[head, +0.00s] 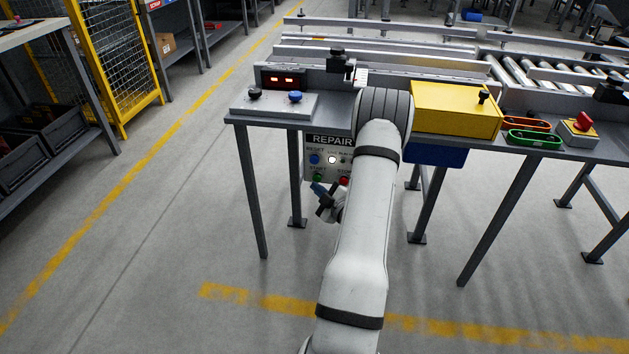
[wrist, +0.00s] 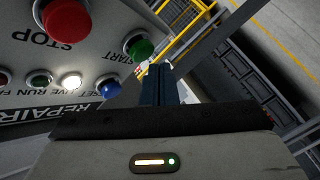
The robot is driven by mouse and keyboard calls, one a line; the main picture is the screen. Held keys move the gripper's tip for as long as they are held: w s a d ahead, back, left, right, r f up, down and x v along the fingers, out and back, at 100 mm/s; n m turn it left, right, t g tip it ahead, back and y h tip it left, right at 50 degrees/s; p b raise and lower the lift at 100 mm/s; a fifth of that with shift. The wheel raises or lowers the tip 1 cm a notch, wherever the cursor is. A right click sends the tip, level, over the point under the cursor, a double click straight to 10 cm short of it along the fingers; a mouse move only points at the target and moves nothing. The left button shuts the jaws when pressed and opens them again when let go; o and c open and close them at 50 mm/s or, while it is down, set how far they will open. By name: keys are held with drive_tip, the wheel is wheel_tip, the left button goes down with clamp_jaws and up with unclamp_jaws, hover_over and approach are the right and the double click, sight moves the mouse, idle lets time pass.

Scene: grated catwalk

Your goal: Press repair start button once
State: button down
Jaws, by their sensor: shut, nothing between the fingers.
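The repair panel (head: 325,140) hangs below the front edge of the bench in the head view, its sign reading REPAIR. The green start button (wrist: 139,45) shows in the wrist view beside the label START, and in the head view (head: 318,177) just above my gripper. My gripper (head: 319,188) is shut and empty. In the wrist view its closed fingertips (wrist: 157,72) are close to the green button, a little below it in the picture; I cannot tell whether they touch. A red stop button (wrist: 66,20) and a blue reset button (wrist: 108,87) are on the same panel.
A lit white lamp (wrist: 72,81) is on the panel. The bench (head: 240,120) carries a yellow box (head: 450,108), green and orange handles, and a red emergency knob (head: 584,119). Bench legs stand near the panel. The floor at left is clear.

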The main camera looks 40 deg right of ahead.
drive_tip(key=shift+s+a+p, duration=0.55)
drive_tip(key=shift+s+a, duration=1.05)
drive_tip(key=shift+a, duration=0.3)
